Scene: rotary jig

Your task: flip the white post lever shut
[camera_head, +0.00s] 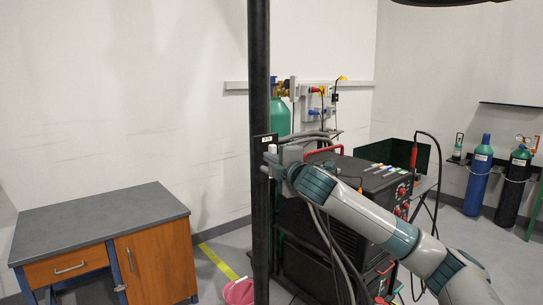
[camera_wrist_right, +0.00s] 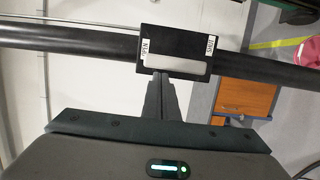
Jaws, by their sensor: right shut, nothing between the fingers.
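The black plate (camera_wrist_right: 188,40) on the dark post (camera_wrist_right: 80,40) carries a white label at each end; they seem to read OPEN at the left and SHUT at the right. A pale lever bar (camera_wrist_right: 175,65) lies along the plate's lower edge in the right wrist view. My right gripper (camera_wrist_right: 160,78) is shut and empty, its fingertips at or just short of the bar; I cannot tell if they touch. In the head view the plate (camera_head: 265,141) sits on the upright post (camera_head: 259,75), with my right gripper (camera_head: 270,160) just below it. My left gripper is not in view.
A desk (camera_head: 100,225) with wooden drawer and door stands at the left. A black welding machine (camera_head: 370,185) with hoses is behind my right arm. Gas bottles (camera_head: 480,172) stand at the far right. A pink bucket (camera_head: 238,292) is on the floor by the post.

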